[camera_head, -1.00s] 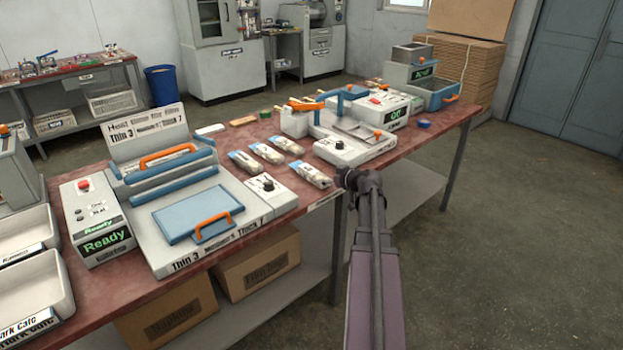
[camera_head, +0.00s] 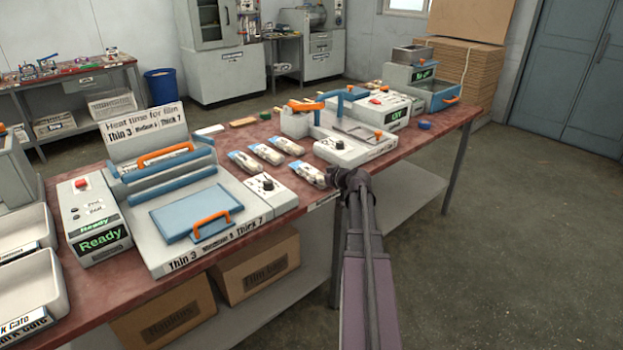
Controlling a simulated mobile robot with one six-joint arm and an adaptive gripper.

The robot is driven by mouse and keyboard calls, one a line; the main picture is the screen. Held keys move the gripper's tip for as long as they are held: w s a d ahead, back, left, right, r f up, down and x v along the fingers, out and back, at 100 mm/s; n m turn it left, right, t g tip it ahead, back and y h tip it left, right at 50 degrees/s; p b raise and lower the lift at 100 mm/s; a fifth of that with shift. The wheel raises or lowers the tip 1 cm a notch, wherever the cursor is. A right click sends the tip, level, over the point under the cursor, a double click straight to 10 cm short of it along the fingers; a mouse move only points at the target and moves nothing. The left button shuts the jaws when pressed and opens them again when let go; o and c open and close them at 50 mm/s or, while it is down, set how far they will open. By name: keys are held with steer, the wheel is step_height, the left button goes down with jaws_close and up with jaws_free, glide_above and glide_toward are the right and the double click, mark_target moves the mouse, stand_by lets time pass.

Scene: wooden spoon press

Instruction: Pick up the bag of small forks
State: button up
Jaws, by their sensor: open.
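Several small clear bags with pale contents and blue ends lie on the red table between the two machines. One bag (camera_head: 308,175) lies near the table's front edge. Others lie behind and left of it: a left bag (camera_head: 247,163), a middle bag (camera_head: 266,153) and a far bag (camera_head: 287,145). I cannot tell which one holds small forks. My gripper (camera_head: 333,178) is just right of the front bag, at the table edge. It is open; its fingers are small and dark, and I cannot tell whether they touch the bag.
A sealing machine with a blue plate (camera_head: 190,213) stands to the left, with a dial box (camera_head: 266,188) beside the bags. A white device (camera_head: 352,146) stands to the right behind my gripper. The red table's (camera_head: 420,150) right part is partly clear.

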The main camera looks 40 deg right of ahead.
stand_by(0.4)
steer(key=c, duration=0.8)
steer(key=shift+r, duration=0.2)
step_height(320, 180, up, 4)
steer(key=p, duration=0.4)
steer(key=shift+f, duration=0.2)
steer(key=s, duration=0.5)
steer(key=s+a, duration=0.1)
steer(key=s, duration=0.4)
steer(key=s+a+r+p, duration=0.1)
steer(key=s, duration=0.5)
steer(key=shift+a, duration=0.2)
steer(key=shift+w+r, duration=0.1)
steer(key=shift+r, duration=0.05)
